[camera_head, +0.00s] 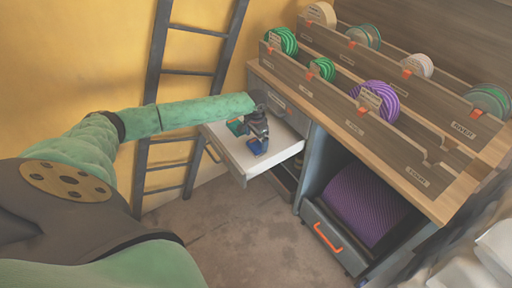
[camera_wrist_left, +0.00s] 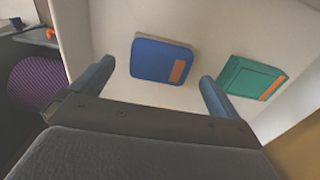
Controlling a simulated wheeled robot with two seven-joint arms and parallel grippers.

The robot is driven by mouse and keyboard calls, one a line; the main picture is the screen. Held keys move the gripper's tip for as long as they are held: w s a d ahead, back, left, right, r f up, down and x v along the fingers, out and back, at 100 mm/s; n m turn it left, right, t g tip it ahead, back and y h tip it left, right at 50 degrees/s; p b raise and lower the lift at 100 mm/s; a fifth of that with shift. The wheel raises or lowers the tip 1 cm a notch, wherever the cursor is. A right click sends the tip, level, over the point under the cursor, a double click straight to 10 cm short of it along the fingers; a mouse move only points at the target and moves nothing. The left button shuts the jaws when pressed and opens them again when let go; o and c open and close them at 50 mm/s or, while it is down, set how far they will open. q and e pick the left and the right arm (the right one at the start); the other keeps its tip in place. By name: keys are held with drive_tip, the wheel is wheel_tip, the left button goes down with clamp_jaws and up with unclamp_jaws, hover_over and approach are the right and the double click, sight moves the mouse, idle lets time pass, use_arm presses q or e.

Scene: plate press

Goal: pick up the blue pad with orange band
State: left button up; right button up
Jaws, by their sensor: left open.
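The blue pad with orange band (camera_wrist_left: 158,60) lies flat in the open white drawer (camera_head: 273,163), and its orange band is at its right end in the left wrist view. In the head view the blue pad (camera_head: 257,147) shows just below my left gripper (camera_head: 256,136). In the left wrist view my left gripper (camera_wrist_left: 155,88) is open and empty, its two fingers apart, with the blue pad ahead between them. A green pad with an orange band (camera_wrist_left: 250,78) lies to the right of it, apart; in the head view the green pad (camera_head: 236,127) is partly behind the gripper. My right gripper is not in view.
The drawer sticks out of a wooden workbench (camera_head: 465,205) holding several green, purple and cream discs in racks. A purple ribbed roll (camera_head: 362,203) sits in a lower compartment with an orange handle. A dark ladder (camera_head: 190,72) leans at the yellow wall. The floor (camera_head: 235,230) in front is clear.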

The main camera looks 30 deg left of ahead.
sight(256, 144)
use_arm(q)
drive_tip(key=shift+f, duration=1.85)
drive_tip(key=c, duration=1)
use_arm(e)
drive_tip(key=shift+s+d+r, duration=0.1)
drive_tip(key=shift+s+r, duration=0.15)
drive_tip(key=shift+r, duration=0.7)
use_arm(q)
drive_tip(key=shift+r, duration=0.65)
wheel_tip(256, 144, up, 3)
drive_tip(key=d+r, duration=0.2)
drive_tip(key=d, duration=0.1)
drive_tip(key=w+d+r+b, duration=0.1)
drive_tip(key=d+r, duration=0.1)
drive_tip(key=d, duration=0.2)
drive_tip(key=w+d+r, duration=0.1)
drive_tip(key=d+r, duration=0.1)
drive_tip(key=d, duration=0.2)
drive_tip(key=shift+w+d+r, duration=0.15)
drive_tip(key=shift+w+r, duration=0.1)
drive_tip(key=shift+r, duration=0.15)
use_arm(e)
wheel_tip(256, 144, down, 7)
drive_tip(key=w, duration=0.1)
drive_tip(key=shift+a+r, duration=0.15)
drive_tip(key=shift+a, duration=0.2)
